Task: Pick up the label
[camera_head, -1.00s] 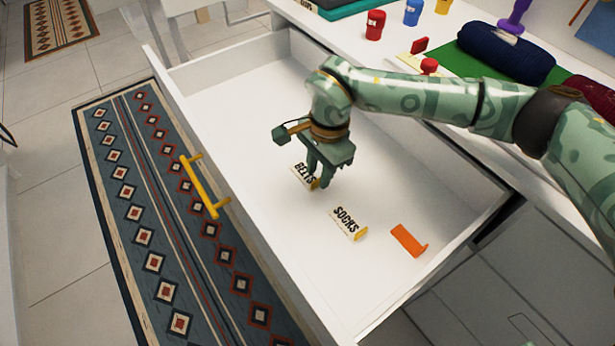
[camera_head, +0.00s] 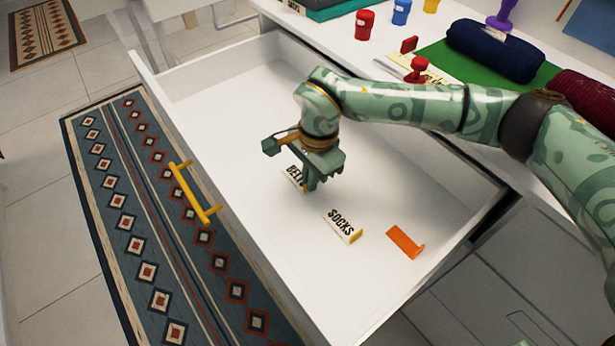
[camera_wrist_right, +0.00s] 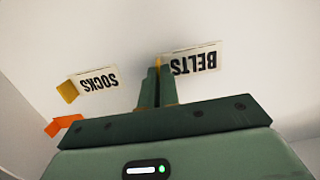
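The white BELTS label (camera_head: 294,175) with a yellow end tab is in the open drawer (camera_head: 235,110). My right gripper (camera_head: 309,188) points down at its tab end. In the right wrist view, the fingers (camera_wrist_right: 158,75) are close together with a sliver of the yellow tab between them, and the BELTS label (camera_wrist_right: 195,62) extends to the right. The gripper looks shut on it. Whether the label touches the drawer floor is unclear. The SOCKS label (camera_head: 341,224) and an orange label (camera_head: 405,242) lie nearby. My left gripper is out of view.
The drawer's front wall has a yellow handle (camera_head: 193,193). Behind the drawer, a white shelf holds a red cup (camera_head: 365,23), a blue cup (camera_head: 401,12), a green mat (camera_head: 450,62) and a navy roll (camera_head: 495,52). The drawer's far left floor is clear.

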